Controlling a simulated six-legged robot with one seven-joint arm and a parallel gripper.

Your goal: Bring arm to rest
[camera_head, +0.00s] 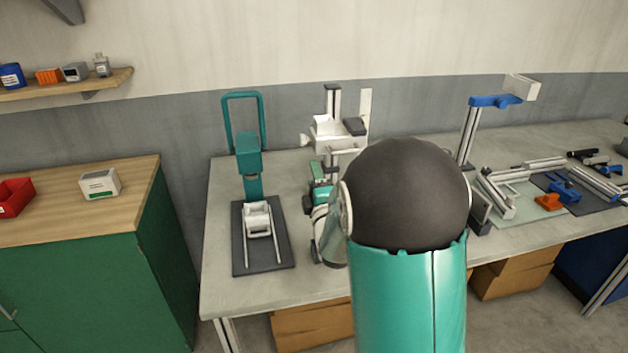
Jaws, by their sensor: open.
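My arm fills the lower middle of the head view as a teal link with a large black rounded joint. It stands in front of the workbench (300,285) and covers part of it. Just left of the black joint, white, teal and dark parts show close to the bench; I cannot tell clearly which of them belong to my arm. I cannot make out my gripper or its fingertips, and no object held by it shows.
A teal press-like device (248,150) stands on a dark base at the bench's left. A white apparatus (338,130) stands behind my arm. A blue-topped stand (492,101) and several tools are at right. A green cabinet (90,285) holds a red bin (14,197) and white box (99,184).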

